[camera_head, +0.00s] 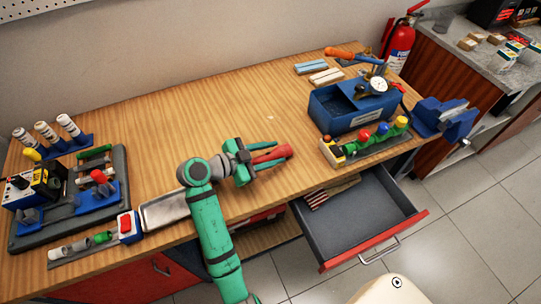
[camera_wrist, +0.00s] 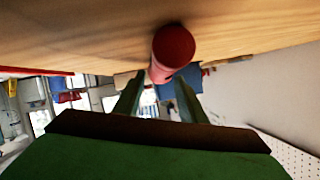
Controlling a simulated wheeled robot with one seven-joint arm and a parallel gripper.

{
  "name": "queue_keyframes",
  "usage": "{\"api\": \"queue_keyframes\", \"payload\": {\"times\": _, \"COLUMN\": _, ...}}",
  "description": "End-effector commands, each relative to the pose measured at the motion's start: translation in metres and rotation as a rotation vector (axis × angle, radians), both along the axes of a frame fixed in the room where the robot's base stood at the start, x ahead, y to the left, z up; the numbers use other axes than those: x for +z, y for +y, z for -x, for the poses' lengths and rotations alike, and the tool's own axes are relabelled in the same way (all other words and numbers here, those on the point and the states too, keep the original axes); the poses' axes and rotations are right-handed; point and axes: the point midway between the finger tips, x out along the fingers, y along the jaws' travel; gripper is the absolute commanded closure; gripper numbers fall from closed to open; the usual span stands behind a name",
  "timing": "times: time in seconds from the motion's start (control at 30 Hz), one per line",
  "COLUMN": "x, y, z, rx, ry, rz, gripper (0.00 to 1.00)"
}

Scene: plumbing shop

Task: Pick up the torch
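A red cylinder, which looks like the torch (camera_head: 282,152), lies on the wooden bench near its front edge. In the wrist view its round red end (camera_wrist: 173,47) faces the camera, against the bench top, and its body runs back toward the fingertips. My gripper (camera_head: 267,156) is low over the bench at the red piece, with its green fingers reaching along it. In the wrist view the two fingers of my gripper (camera_wrist: 159,95) are apart, with a clear gap between them. Whether they touch the torch is hidden.
An open drawer (camera_head: 355,215) juts out below the bench. A blue toolbox (camera_head: 340,112) with a gauge and a rack of coloured knobs (camera_head: 365,145) stand right. A blue vise (camera_head: 445,118) is at the right edge. A dark tray (camera_head: 120,200) fills the left end. The bench's back middle is clear.

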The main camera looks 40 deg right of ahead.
Motion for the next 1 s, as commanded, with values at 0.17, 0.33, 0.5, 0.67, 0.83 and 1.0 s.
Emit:
{"api": "queue_keyframes", "payload": {"times": 0.17, "x": -0.009, "y": -0.021, "z": 0.001, "rx": -0.001, "ry": 0.001, "rz": 0.001, "gripper": 0.63}}
{"api": "queue_keyframes", "payload": {"times": 0.33, "x": -0.012, "y": -0.027, "z": 0.002, "rx": 0.000, "ry": 0.000, "rz": 0.000, "gripper": 0.63}}
{"api": "queue_keyframes", "payload": {"times": 0.5, "x": -0.011, "y": -0.027, "z": 0.002, "rx": 0.000, "ry": 0.000, "rz": 0.000, "gripper": 0.65}}
{"api": "queue_keyframes", "payload": {"times": 0.67, "x": -0.011, "y": -0.028, "z": 0.002, "rx": -0.002, "ry": 0.000, "rz": 0.001, "gripper": 0.95}}
{"api": "queue_keyframes", "payload": {"times": 0.83, "x": -0.011, "y": -0.026, "z": 0.001, "rx": 0.000, "ry": -0.001, "rz": 0.001, "gripper": 0.95}}
{"api": "queue_keyframes", "payload": {"times": 1.0, "x": -0.008, "y": -0.026, "z": 0.001, "rx": 0.002, "ry": -0.002, "rz": 0.001, "gripper": 0.95}}
